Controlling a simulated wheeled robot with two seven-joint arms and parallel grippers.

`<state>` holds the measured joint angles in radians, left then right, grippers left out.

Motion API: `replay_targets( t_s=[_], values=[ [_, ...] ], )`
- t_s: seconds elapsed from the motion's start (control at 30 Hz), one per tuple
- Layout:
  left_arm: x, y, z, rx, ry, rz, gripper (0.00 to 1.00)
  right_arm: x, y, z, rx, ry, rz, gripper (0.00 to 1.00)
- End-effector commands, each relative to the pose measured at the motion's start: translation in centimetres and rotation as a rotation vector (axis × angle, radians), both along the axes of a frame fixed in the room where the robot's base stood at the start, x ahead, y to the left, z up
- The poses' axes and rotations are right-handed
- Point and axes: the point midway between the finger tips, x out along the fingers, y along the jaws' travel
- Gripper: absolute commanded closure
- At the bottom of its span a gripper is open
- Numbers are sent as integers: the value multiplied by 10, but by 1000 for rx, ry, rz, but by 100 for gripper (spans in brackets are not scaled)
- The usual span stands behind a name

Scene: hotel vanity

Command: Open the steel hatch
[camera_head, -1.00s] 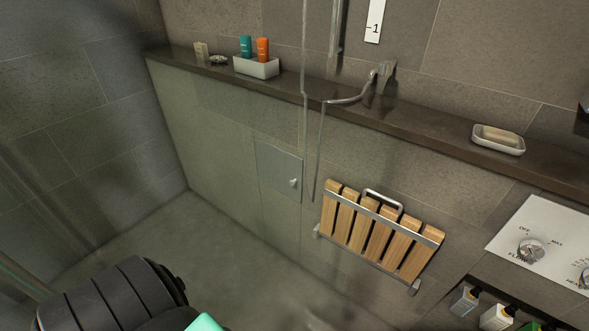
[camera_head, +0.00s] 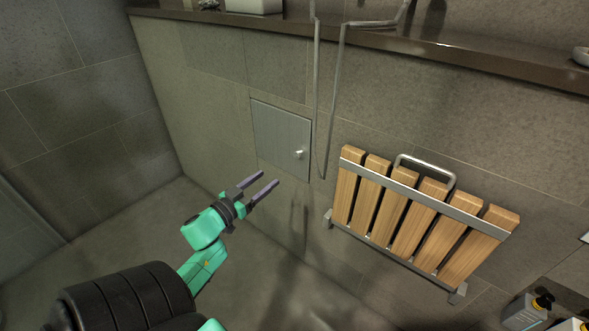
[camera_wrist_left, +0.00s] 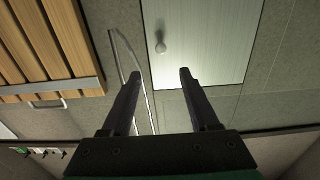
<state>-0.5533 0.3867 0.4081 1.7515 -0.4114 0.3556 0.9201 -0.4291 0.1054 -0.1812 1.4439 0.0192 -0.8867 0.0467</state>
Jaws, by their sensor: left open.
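The steel hatch (camera_head: 279,138) is a flat grey panel set in the tiled wall, and it looks shut. Its small round knob (camera_head: 299,154) sits near the right edge. My left gripper (camera_head: 270,182) is open and empty, in front of and below the hatch, apart from the knob. In the left wrist view the hatch (camera_wrist_left: 205,40) fills the upper middle and its knob (camera_wrist_left: 161,47) lies beyond the two open fingers (camera_wrist_left: 158,75). My right gripper is not in view.
A folding wooden slatted seat (camera_head: 415,215) is on the wall right of the hatch. A shower hose (camera_head: 323,110) hangs close to the hatch's right edge. A dark ledge (camera_head: 400,48) runs above. Bottles (camera_head: 526,310) stand at lower right. The floor below the hatch is clear.

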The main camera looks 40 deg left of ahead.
Motion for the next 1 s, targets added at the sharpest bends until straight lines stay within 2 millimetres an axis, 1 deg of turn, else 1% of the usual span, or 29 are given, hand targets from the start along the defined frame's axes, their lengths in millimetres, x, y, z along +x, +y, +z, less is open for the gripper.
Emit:
replay_targets(
  t_s=[0.07, 0.17, 0.4, 0.5, 0.6, 0.73, 0.93, 0.97, 1.0],
  values=[
    [9, 0, 2, -1, -1, -1, 39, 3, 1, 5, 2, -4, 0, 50],
    [30, 1, 2, 1, -3, 1, 39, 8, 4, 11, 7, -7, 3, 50],
    [96, 2, 0, 0, -2, 2, 39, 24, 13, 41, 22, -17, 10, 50],
    [119, 3, 1, 1, -1, 4, 39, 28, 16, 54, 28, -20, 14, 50],
    [134, 3, 0, -2, 1, 4, 39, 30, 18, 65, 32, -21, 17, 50],
    [143, 4, 1, -2, 3, 4, 39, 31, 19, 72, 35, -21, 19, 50],
    [143, 4, 1, -2, 4, 4, 39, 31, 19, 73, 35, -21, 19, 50],
    [143, 4, 1, -2, 4, 4, 43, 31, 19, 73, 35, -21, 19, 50],
    [143, 4, 1, -2, 4, 4, 58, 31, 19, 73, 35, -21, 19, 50]
  ],
)
